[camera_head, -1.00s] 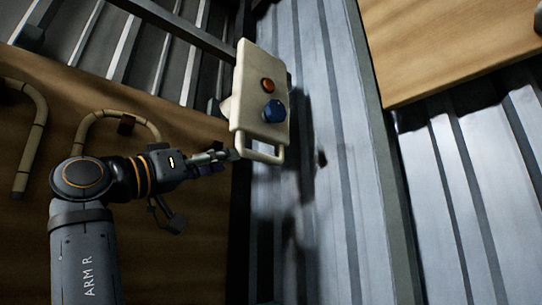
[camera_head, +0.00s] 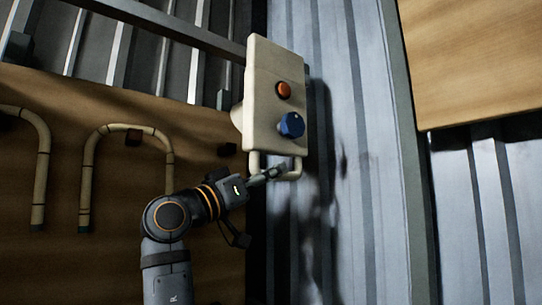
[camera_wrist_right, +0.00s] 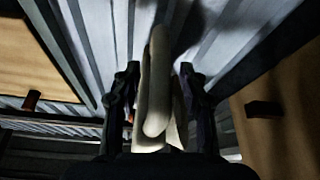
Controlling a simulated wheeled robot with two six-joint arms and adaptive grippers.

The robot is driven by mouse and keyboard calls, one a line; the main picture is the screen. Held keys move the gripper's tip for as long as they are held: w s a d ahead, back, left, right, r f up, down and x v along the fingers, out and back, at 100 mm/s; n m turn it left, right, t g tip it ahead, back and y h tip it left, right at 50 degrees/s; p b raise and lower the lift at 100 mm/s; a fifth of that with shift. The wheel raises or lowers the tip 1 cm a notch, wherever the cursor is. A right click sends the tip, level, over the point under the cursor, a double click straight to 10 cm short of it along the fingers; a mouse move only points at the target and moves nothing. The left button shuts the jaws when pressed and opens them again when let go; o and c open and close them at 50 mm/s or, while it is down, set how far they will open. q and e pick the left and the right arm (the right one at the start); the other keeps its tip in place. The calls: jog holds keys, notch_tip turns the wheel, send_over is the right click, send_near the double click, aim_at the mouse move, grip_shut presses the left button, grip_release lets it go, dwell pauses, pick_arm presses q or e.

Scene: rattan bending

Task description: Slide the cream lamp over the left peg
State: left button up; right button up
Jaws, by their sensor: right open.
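A cream panel (camera_head: 268,85) with an orange button and a blue knob stands upright in the middle of the head view. I cannot tell whether it is the lamp; no other lamp is plain to see. A cream handle loop (camera_head: 294,174) hangs from its lower edge. My right gripper (camera_head: 267,175) is at this loop. In the right wrist view the open fingers of the gripper (camera_wrist_right: 158,98) stand on both sides of a cream bar (camera_wrist_right: 155,85), not closed on it. Dark peg-like blocks (camera_head: 133,137) stick out of the wooden board. My left gripper is not in view.
Bent rattan hoops (camera_head: 127,129) hang on the brown wooden board (camera_head: 60,260) at the left. A grey metal beam (camera_head: 160,20) runs to the panel's top. Ribbed metal wall (camera_head: 350,230) lies behind, with a pale wooden board (camera_head: 480,60) at upper right.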

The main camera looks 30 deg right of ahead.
jog(key=shift+w+d+r, duration=0.1)
jog(key=shift+w+d, duration=0.05)
jog(key=shift+d, duration=0.4)
jog(key=shift+a, duration=0.1)
jog(key=shift+c, duration=0.5)
grip_shut()
